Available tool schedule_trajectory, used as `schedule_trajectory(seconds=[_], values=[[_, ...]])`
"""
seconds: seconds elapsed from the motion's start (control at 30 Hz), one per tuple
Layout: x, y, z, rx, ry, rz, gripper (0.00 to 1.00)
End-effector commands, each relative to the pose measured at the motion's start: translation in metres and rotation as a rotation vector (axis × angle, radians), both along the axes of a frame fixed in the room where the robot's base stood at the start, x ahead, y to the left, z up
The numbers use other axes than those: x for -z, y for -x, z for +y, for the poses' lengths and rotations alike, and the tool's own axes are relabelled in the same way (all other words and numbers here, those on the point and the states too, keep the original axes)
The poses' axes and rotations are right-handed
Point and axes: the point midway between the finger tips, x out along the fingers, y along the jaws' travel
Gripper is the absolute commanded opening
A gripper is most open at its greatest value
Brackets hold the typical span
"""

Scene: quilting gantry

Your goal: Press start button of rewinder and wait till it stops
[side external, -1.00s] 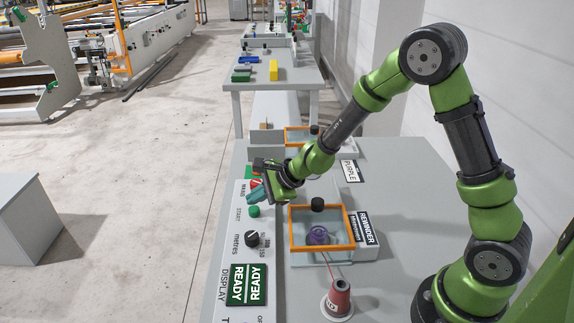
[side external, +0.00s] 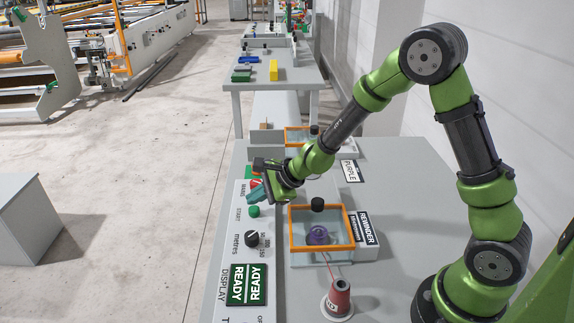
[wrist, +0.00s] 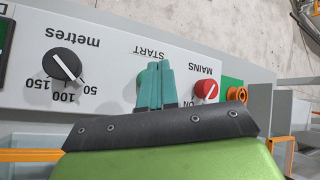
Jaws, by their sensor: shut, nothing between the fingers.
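The rewinder (side external: 322,247) is a clear box with an orange frame, with a purple bobbin (side external: 318,234) inside and a red thread cone (side external: 338,297) in front. Its light panel carries a green START button (side external: 254,211), which shows partly behind my fingers in the wrist view (wrist: 140,78). The display (side external: 247,285) reads READY. My gripper (side external: 252,195) is shut and empty above the panel near the MAINS end, just beyond the button in the side view. In the wrist view the teal fingertips (wrist: 156,68) overlap the button's right side; I cannot tell contact.
A black metres dial (side external: 251,239) lies between START and the display. The red MAINS switch (wrist: 206,90) is close to the right of my fingers. A second orange-framed box (side external: 298,137) stands behind.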

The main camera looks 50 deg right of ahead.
Motion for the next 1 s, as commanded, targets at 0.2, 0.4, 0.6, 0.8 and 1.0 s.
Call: schedule_trajectory(seconds=[0.2,0.4,0.6,0.8,1.0], values=[[0.0,0.0,0.0,0.0,0.0,0.0,0.0],[0.0,0.0,0.0,0.0,0.0,0.0,0.0],[0.0,0.0,0.0,0.0,0.0,0.0,0.0],[0.003,0.0001,0.0002,0.0,-0.001,0.001,0.0],[0.0086,0.0,0.0,-0.001,0.0,0.001,0.0]])
